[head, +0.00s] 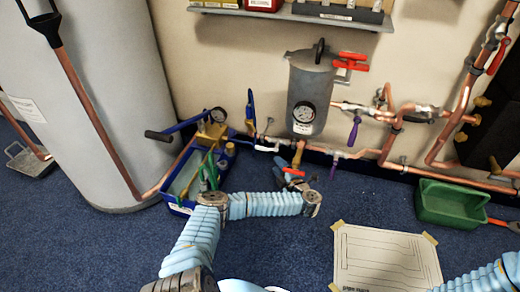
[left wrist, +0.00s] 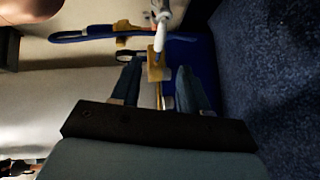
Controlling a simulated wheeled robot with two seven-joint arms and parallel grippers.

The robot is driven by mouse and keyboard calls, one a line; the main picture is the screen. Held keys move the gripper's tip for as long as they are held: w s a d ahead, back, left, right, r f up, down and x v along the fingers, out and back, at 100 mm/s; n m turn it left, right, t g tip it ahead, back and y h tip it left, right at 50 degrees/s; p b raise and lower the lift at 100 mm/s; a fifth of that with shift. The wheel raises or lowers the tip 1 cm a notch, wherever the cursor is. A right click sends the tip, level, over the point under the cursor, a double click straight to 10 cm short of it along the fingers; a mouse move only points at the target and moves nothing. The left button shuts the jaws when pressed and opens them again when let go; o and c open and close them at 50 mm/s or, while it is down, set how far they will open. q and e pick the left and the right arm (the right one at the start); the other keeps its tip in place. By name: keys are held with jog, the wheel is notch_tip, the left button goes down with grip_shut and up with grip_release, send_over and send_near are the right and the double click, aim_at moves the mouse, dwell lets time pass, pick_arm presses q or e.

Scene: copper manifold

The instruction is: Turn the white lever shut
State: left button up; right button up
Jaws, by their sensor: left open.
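A pale, whitish lever-like piece (left wrist: 160,32) shows at the top middle of the left wrist view. It meets a brass fitting (left wrist: 155,72) that lies in line with the gap between my fingers. My left gripper (head: 296,178) is below the grey canister, near the low pipework. It also shows in the left wrist view (left wrist: 158,80), open, with a dark finger on each side of the brass fitting. I cannot tell whether the fingers touch it. My right gripper is out of view.
The grey canister (head: 310,92) has a gauge and a red handle (head: 353,58). A purple lever (head: 354,130) hangs to its right. A blue tray (head: 190,183) stands left, a green tray (head: 447,203) right. A paper sheet (head: 385,260) lies on the open carpet.

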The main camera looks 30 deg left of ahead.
aim_at(262, 150)
pick_arm(q)
jog(key=shift+n+g, duration=0.3)
jog(key=b+x, duration=0.3)
jog(key=x, duration=1)
jog(key=shift+s+a, duration=0.15)
jog(key=shift+a, duration=0.1)
jog(key=shift+a+r, duration=0.1)
jog(key=shift+a, duration=0.35)
grip_shut()
